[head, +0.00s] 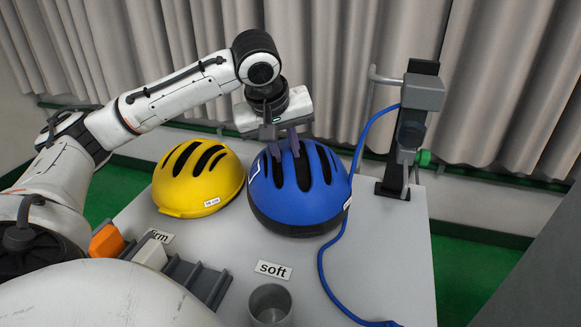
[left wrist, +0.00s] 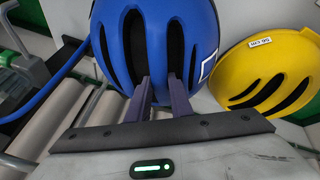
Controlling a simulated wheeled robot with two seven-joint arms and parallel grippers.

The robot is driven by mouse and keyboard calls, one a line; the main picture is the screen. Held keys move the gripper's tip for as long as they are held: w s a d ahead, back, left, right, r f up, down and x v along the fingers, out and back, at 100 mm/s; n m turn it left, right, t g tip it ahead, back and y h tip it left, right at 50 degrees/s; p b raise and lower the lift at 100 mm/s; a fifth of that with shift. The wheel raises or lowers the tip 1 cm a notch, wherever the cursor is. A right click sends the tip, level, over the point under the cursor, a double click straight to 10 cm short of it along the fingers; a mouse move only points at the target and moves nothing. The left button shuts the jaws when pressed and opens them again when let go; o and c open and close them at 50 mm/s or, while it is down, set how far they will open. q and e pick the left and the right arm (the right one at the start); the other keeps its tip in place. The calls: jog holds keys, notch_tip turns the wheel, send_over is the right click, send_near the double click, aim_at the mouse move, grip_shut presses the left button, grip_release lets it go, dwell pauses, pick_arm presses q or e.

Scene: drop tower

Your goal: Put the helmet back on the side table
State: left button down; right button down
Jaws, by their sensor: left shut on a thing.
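The blue helmet (head: 322,185) has dark vent slots and a dark rim. It sits dome up at the middle of the light grey table (head: 395,240); I cannot tell whether it rests on the top or hangs just above it. My left gripper (head: 283,148) is above it, shut on its shell at the vents. In the left wrist view the fingers (left wrist: 162,90) reach into the slots of the blue helmet (left wrist: 185,40). A yellow helmet (head: 198,178) with a small label stands to its left, close by. My right gripper is not in view.
A dark stand with a grey head (head: 424,95) is at the table's back right. A blue cable (head: 322,268) runs down past the blue helmet. In front are a grey cup (head: 270,304), a "soft" label (head: 272,270), a "firm" label (head: 160,236) and an orange block (head: 106,241).

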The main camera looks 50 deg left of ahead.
pick_arm(q)
jog(key=shift+f, duration=0.35)
notch_tip(320, 180, down, 3)
jog(key=shift+f+b, duration=0.1)
jog(key=shift+b, duration=0.35)
jog(key=shift+w, duration=0.1)
jog(key=c, duration=1.6)
grip_release()
jog(key=shift+f, duration=0.1)
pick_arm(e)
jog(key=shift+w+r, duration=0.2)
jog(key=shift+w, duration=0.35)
